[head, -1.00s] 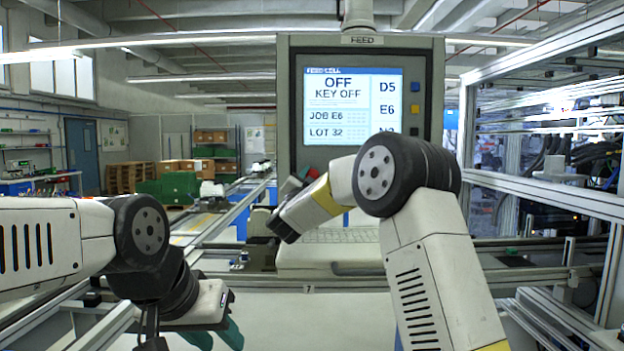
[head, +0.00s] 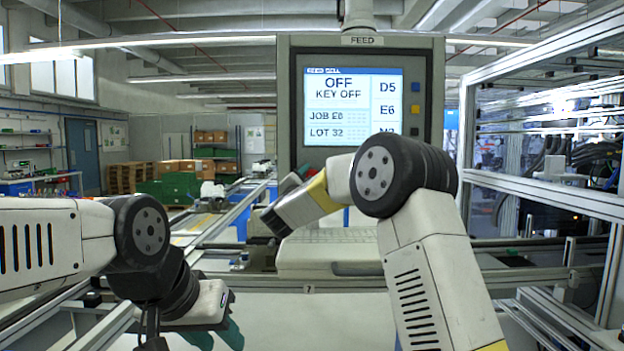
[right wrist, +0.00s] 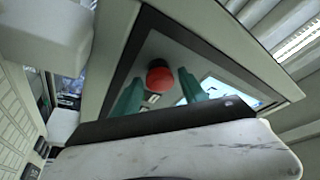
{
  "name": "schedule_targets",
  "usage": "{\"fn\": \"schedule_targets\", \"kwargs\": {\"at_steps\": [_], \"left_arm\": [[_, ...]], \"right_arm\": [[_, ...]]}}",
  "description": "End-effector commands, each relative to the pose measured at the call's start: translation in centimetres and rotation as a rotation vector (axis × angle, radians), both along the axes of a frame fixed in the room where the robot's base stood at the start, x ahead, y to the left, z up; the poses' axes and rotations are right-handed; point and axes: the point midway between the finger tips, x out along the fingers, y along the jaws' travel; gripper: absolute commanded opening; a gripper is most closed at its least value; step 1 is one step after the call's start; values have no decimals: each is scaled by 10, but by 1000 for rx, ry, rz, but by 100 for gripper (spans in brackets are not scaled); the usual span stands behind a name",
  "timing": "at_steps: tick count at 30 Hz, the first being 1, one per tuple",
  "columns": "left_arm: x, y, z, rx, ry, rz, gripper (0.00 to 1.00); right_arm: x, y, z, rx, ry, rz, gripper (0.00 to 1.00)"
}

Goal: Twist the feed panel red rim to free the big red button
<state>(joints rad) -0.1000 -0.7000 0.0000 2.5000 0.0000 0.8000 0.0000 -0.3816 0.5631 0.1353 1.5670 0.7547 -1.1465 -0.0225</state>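In the head view my right arm covers the button's place, below the panel screen (head: 350,105). My right gripper (right wrist: 158,84) is open, with one teal finger on each side of the button. A gap shows between each finger and the button; I cannot tell how deep the fingertips reach. The rim cannot be told apart from the button. My left gripper (head: 216,338) is low at the left, its teal fingers apart and nothing seen between them.
The feed panel screen reads OFF, KEY OFF. A keyboard shelf (head: 335,262) juts out below the panel. A metal frame with clear panes (head: 545,195) stands close on the right. Conveyor rails (head: 215,225) run on the left. A pale surface (head: 345,320) in front is clear.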

Motion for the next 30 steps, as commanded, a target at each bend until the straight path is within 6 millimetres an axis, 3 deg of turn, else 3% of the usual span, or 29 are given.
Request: {"fn": "schedule_targets", "kwargs": {"at_steps": [11, 24, 30], "left_arm": [[0, 0, 0, 0, 0, 0, 36], [0, 0, 0, 0, 0, 0, 36], [0, 0, 0, 0, 0, 0, 36]], "right_arm": [[-2, 1, 0, 0, 0, 1, 59], [-62, 20, -17, -2, 0, 2, 59], [-72, 22, -20, 0, 1, 1, 59]]}}
